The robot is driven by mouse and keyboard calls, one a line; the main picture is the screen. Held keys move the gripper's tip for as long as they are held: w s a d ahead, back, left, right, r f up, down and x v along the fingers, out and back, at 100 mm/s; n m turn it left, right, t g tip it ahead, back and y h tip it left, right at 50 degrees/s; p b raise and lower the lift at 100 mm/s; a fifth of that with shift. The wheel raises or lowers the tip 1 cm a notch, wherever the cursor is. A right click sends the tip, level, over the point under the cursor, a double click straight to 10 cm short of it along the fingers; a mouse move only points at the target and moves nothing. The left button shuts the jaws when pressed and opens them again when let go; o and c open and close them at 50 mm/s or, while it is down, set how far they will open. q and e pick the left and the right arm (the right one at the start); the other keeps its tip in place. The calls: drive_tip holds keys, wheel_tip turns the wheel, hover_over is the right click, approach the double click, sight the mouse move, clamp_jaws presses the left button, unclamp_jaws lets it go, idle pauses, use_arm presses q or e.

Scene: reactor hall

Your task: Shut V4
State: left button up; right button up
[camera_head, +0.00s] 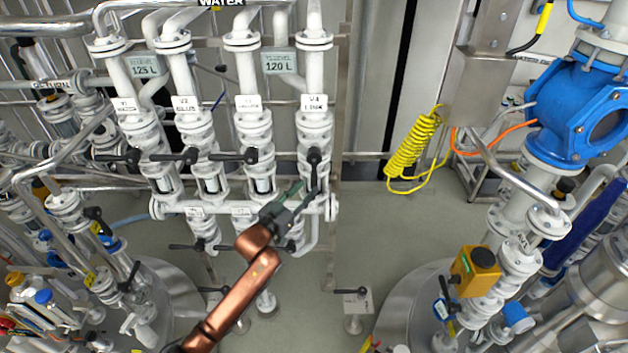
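The V4 label (314,102) is on the rightmost of the white vertical pipes. Below it, the black V4 lever (314,168) points down along its pipe. The levers of V1 (122,157), V2 (177,156) and V3 (237,156) lie crosswise to their pipes. My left gripper (304,196) is just below and left of the V4 lever, at the end of my copper-coloured arm. Its two fingers look apart, pointing up and right towards the lever's lower end. I cannot tell whether they touch it. My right gripper is not in view.
A white horizontal pipe (230,207) and lower black levers (187,246) are close to my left gripper. Displays reading 125 L (145,66) and 120 L (279,63) hang above. A yellow coiled hose (410,148) is to the right.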

sight(312, 183)
use_arm(q)
drive_tip(key=x, duration=0.5)
drive_tip(key=shift+w+d+p, duration=0.2)
drive_tip(key=shift+w+p, duration=0.05)
drive_tip(key=shift+p, duration=0.1)
clamp_jaws()
idle(0.5)
